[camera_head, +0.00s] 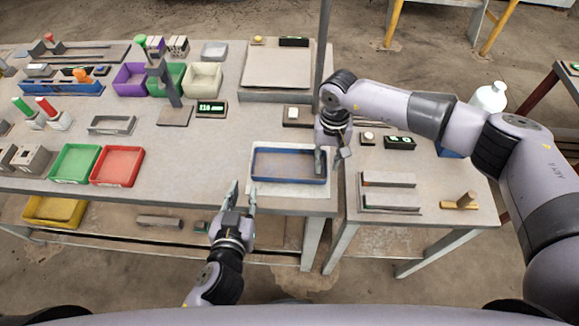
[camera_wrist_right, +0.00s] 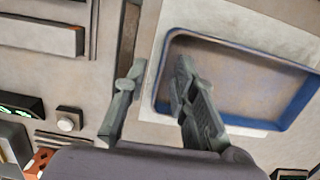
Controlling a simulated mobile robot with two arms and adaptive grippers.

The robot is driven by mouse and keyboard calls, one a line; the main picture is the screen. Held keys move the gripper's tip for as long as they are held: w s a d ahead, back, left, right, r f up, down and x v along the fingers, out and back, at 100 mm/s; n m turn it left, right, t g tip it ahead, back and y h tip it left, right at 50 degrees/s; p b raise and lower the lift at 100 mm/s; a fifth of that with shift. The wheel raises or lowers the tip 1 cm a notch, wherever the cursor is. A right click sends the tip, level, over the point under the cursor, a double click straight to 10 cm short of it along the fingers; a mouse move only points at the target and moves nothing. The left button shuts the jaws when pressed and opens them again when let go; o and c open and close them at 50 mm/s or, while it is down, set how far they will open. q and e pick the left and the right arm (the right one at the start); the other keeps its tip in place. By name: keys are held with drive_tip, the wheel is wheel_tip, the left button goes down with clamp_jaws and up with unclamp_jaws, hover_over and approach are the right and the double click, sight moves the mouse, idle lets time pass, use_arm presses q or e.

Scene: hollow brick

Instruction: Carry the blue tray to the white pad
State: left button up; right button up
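The blue tray (camera_head: 289,181) lies on the white pad (camera_head: 263,188), near the front edge of the bench; pad shows around it. The tray is empty. My right gripper (camera_head: 333,165) is at the tray's right side. In the right wrist view its fingers (camera_wrist_right: 158,100) are apart, one outside the blue tray (camera_wrist_right: 300,118) and one overlapping its near wall, with the white pad (camera_wrist_right: 240,20) beneath. I cannot tell whether a finger touches the wall. My left gripper (camera_head: 243,195) is open and empty, in front of the tray's left end.
A dark post (camera_head: 322,50) rises behind the right gripper. Green (camera_head: 75,163) and red (camera_head: 118,166) bins stand to the left. A small switch box (camera_head: 297,115) is behind the tray. The side table (camera_head: 430,200) on the right holds metal blocks. Bench surface left of the pad is clear.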

wheel_tip(320, 180, up, 12)
drive_tip(key=w, duration=0.1)
drive_tip(key=shift+w, duration=0.2)
drive_tip(key=shift+f, duration=0.15)
